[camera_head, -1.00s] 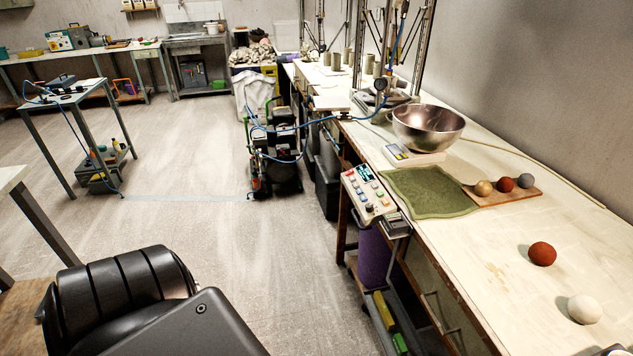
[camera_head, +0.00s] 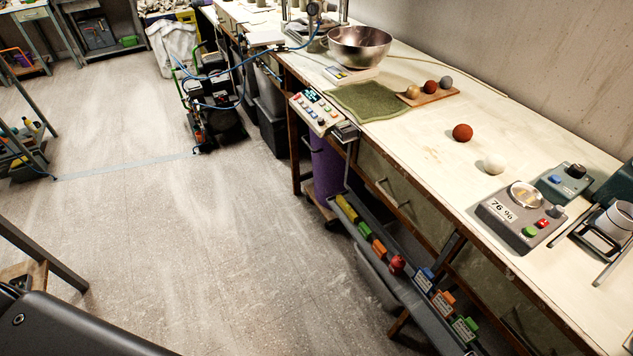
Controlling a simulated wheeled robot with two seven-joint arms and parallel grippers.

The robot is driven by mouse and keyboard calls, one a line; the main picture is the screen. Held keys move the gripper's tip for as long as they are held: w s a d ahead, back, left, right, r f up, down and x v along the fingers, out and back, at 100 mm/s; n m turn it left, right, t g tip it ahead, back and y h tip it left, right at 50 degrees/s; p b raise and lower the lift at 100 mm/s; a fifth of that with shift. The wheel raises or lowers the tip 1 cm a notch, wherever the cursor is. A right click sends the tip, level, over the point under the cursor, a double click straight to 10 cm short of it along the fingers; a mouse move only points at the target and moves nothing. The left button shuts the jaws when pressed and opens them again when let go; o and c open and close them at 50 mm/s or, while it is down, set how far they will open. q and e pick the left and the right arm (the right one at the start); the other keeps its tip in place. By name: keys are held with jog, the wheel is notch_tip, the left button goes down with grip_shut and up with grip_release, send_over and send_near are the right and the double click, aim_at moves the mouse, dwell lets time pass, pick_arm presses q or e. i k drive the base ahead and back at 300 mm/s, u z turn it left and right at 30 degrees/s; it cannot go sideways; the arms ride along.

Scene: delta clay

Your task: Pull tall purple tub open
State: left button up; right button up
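The tall purple tub (camera_head: 326,168) stands under the workbench, below the control panel with buttons. Its upper part is hidden by the bench edge and panel. It appears to rest on a low wooden base (camera_head: 318,205) near the floor. I cannot tell from here whether it is open. Neither of my grippers shows in this view; only a dark part of my own body is at the lower left.
A rail with coloured blocks (camera_head: 398,265) runs along the bench front, right of the tub. The workbench (camera_head: 420,130) carries a metal bowl (camera_head: 359,47), a green mat (camera_head: 372,101) and clay balls. A compressor (camera_head: 213,115) stands farther back. Open floor (camera_head: 230,240) lies left of the bench.

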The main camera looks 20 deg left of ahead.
aim_at(328, 166)
jog(key=u, duration=0.55)
jog(key=i, duration=0.45)
jog(key=k, duration=0.5)
jog(key=u, duration=1)
jog(key=i, duration=2.75)
jog(key=z, duration=2.95)
